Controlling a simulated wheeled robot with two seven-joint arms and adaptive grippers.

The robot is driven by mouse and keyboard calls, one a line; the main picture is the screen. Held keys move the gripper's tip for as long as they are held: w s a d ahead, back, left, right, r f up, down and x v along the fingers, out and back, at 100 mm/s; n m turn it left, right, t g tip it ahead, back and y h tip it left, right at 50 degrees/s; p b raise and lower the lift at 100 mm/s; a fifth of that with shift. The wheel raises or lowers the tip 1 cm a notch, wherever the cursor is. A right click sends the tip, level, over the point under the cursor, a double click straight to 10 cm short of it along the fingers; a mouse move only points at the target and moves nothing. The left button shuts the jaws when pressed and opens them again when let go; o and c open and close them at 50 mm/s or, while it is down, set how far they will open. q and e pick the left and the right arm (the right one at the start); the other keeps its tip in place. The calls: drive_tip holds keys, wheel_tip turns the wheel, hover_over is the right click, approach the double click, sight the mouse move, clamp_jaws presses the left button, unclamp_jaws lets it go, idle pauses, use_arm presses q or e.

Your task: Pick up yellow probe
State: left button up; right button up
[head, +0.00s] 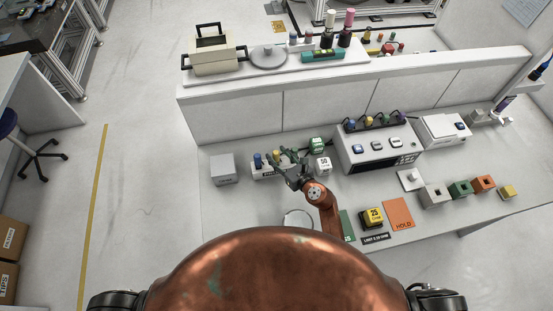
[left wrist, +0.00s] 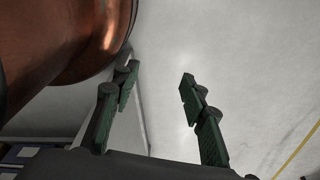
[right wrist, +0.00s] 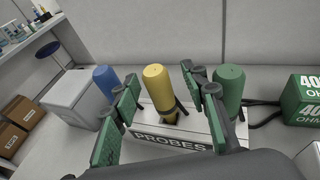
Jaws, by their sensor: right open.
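The yellow probe (right wrist: 158,86) stands upright in a white holder marked PROBES (right wrist: 172,142), between a blue probe (right wrist: 107,79) and a green probe (right wrist: 229,88). In the head view the yellow probe (head: 277,155) shows in part, beside my right gripper (head: 284,164). My right gripper (right wrist: 162,112) is open in the right wrist view, one finger on each side of the yellow probe, with gaps left between them and it. My left gripper (left wrist: 158,100) is open and empty over bare floor, off the bench.
A grey box (head: 223,169) stands left of the holder. A green 40 OHM block (head: 316,145) and a white block (head: 323,165) stand to its right. A bench instrument (head: 377,146) is farther right. A low wall (head: 235,109) rises behind.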

drive_tip(key=shift+w+a+f, duration=0.1)
drive_tip(key=shift+w+a, duration=0.2)
drive_tip(key=shift+a, duration=0.15)
drive_tip(key=shift+d, duration=0.1)
drive_tip(key=shift+c, duration=0.5)
clamp_jaws()
